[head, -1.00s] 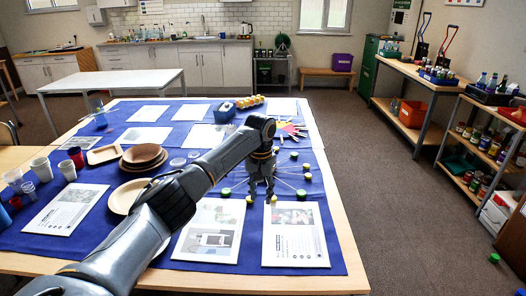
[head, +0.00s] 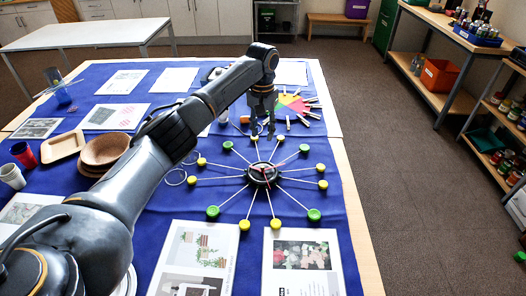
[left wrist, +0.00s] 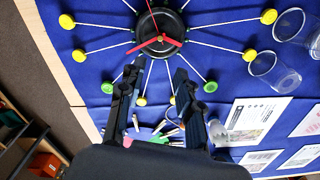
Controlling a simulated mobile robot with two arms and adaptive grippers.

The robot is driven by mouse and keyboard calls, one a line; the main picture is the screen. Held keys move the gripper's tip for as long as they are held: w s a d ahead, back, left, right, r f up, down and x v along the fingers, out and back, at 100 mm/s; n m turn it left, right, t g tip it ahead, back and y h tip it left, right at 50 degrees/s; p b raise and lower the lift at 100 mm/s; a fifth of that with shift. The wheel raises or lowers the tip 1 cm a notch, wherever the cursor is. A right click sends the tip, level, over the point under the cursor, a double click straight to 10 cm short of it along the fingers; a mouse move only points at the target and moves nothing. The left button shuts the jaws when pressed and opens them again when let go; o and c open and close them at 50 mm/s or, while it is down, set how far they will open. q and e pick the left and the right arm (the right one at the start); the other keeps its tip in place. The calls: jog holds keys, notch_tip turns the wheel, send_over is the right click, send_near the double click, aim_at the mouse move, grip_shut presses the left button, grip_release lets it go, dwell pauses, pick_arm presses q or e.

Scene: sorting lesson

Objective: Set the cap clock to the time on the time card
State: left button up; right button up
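The cap clock (head: 264,174) lies on the blue cloth, with a black hub, thin white spokes and green and yellow caps at their ends. Red hands (left wrist: 147,43) spread from the hub in the left wrist view. My left gripper (head: 262,134) is above the far side of the clock, beyond the hub in the head view. In the left wrist view its fingers (left wrist: 158,72) are apart with nothing between them, just short of the hub. I cannot pick out the time card for sure among the cards. My right gripper is not in view.
Picture cards (head: 302,262) lie at the near edge. Wooden bowls (head: 104,150) and cups are at the left, partly behind my arm. A coloured fan with clothespins (head: 292,104) lies beyond the clock. Clear plastic cups (left wrist: 276,72) stand beside it.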

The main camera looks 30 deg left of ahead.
aim_at(262, 167)
pick_arm(q)
notch_tip(262, 167, down, 13)
jog(key=shift+s+f, duration=0.15)
jog(key=shift+f, duration=0.05)
dwell(0.3)
grip_shut()
